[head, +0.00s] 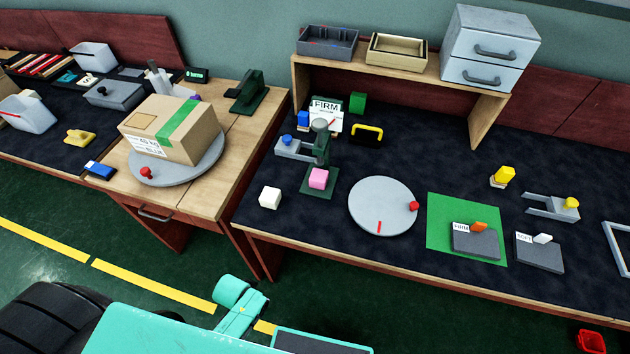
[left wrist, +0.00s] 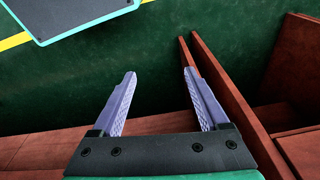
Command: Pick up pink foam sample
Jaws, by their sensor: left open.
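The pink foam sample (head: 319,178) is a small pink cube in the head view. It sits on the dark green base plate (head: 319,192) of a small press-like stand (head: 322,147) on the dark worktop. My left gripper (left wrist: 159,73) shows in the left wrist view with its two pale purple fingers spread apart and nothing between them. Green floor and reddish wooden furniture lie beyond its fingers, and the foam is not in that view. I cannot make out the left gripper's fingers in the head view. My right gripper is in neither view.
A white cube (head: 270,198) lies left of the stand, and a grey turntable (head: 382,207) with a red knob lies to its right. A yellow-handled block (head: 367,134) and FIRM card (head: 327,112) stand behind. A carton (head: 172,128) rests on the left table.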

